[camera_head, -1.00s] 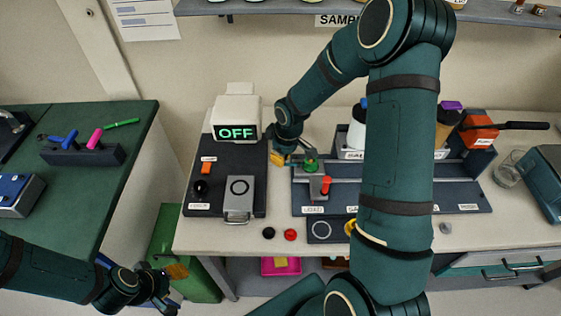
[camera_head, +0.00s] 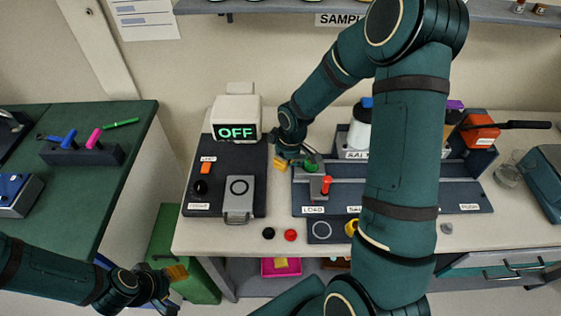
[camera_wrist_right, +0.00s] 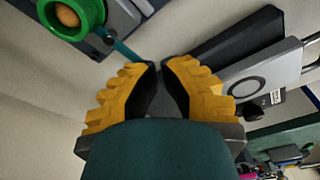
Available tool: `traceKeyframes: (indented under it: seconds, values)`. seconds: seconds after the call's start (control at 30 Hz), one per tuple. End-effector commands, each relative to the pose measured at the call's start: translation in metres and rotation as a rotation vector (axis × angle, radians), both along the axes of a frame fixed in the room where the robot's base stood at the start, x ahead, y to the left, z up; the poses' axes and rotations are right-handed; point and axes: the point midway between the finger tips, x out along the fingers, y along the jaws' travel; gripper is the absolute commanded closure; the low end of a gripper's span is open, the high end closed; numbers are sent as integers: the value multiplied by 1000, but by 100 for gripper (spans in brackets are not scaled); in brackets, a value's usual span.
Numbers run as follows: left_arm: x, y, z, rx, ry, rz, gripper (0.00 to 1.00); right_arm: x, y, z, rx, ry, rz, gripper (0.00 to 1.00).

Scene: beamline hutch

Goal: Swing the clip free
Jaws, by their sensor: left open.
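A green ring (camera_wrist_right: 72,14) with an orange-brown round end inside shows in the right wrist view. A thin teal strip (camera_wrist_right: 122,48), perhaps the clip, runs from beside it toward my right fingertips. In the head view the green part (camera_head: 311,166) stands on the dark rail fixture, behind a grey block with a red knob (camera_head: 326,184). My right gripper (camera_wrist_right: 160,64) has its yellow fingertips nearly together close to the strip's end, with nothing visible between them. In the head view it is just left of the green part. My left gripper (camera_head: 172,286) is open and empty, low at left.
A dark base with an OFF display (camera_head: 236,132) and a grey latched box (camera_head: 240,196) stands left of the fixture. White-labelled bottles (camera_head: 358,134) stand behind my right arm. Black (camera_head: 268,233) and red (camera_head: 290,235) caps lie near the bench's front edge.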

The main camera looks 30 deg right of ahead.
Motion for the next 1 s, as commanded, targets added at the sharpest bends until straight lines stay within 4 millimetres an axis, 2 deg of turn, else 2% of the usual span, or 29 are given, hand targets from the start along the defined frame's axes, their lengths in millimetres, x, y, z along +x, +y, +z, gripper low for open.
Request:
traceKeyframes:
  seconds: [1.0]
  values:
    - [0, 0, -4, 0, 0, 0, 52, -21, -4, 0, 0, 0, 1, 100]
